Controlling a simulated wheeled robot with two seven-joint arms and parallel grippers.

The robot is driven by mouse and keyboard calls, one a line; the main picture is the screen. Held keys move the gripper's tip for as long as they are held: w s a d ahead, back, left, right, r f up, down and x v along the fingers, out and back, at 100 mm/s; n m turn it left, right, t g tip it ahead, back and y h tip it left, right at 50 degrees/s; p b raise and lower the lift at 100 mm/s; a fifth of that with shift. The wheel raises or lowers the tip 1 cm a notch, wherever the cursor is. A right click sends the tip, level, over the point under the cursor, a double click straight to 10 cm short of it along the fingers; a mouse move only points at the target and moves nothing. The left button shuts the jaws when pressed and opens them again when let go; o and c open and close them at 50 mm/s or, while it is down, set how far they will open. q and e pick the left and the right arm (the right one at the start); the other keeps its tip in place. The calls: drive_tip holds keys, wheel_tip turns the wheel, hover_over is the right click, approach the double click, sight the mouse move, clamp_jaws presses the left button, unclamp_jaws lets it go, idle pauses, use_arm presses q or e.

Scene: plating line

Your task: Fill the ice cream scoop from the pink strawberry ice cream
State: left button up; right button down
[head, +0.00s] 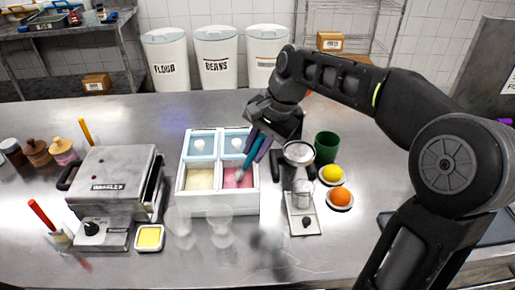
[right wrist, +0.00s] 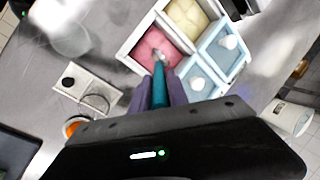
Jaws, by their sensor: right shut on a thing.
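The pink strawberry ice cream (head: 230,183) fills the front right compartment of a white box (head: 220,203); it also shows in the right wrist view (right wrist: 148,46). My right gripper (head: 257,147) is above that compartment. Its purple fingers are shut on the teal handle of the ice cream scoop (right wrist: 159,86), which points down. The scoop's metal end (right wrist: 159,58) is over or at the pink surface; I cannot tell whether it touches. Whether the scoop's bowl holds any ice cream is too small to tell. My left gripper is not in view.
Cream-coloured ice cream (head: 199,179) lies in the front left compartment. Two blue lids (head: 202,147) cover the back ones. Clear glasses (head: 221,226) stand in front. A stand with a ring (head: 304,221), a green cup (head: 326,147), a lemon (head: 332,174) and an orange (head: 340,196) are to the right.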

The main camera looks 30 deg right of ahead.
drive_tip(key=shift+w+a+f, duration=0.1)
drive_tip(key=shift+a, duration=0.4)
idle(0.3)
drive_tip(key=shift+w+a+p, duration=0.3)
drive_tip(key=shift+p, duration=0.1)
idle(0.4)
drive_tip(key=shift+r, duration=0.25)
wheel_tip(320, 180, up, 5)
drive_tip(key=p, duration=0.4)
drive_tip(key=shift+r+p, duration=0.15)
drive_tip(key=shift+p, duration=0.2)
wheel_tip(320, 180, up, 4)
drive_tip(key=p, duration=0.2)
drive_tip(key=shift+p, duration=0.4)
